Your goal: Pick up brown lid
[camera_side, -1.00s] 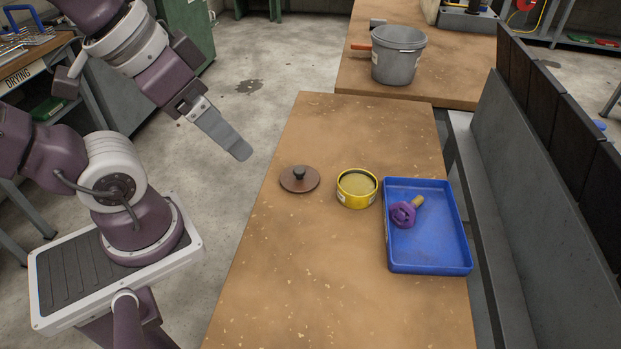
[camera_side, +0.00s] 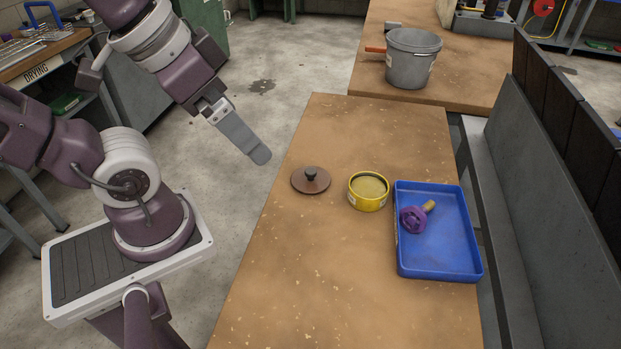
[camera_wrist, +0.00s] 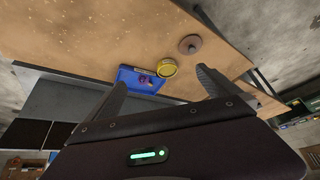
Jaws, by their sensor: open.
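The brown lid (camera_side: 310,181) is a flat round disc with a dark knob on top. It lies knob up on the brown worktop near its left edge in the side view. In the wrist view the lid (camera_wrist: 190,45) shows near the upper middle, beyond the right finger. My gripper (camera_side: 258,152) hangs in the air to the left of the lid, apart from it. In the wrist view my gripper (camera_wrist: 162,76) has its two fingers spread wide with nothing held between them.
A yellow round tin (camera_side: 368,193) stands just right of the lid. A blue tray (camera_side: 445,262) holds a purple object with a tan handle (camera_side: 415,218). A grey pot (camera_side: 412,62) stands on the farther table. The front of the worktop is clear.

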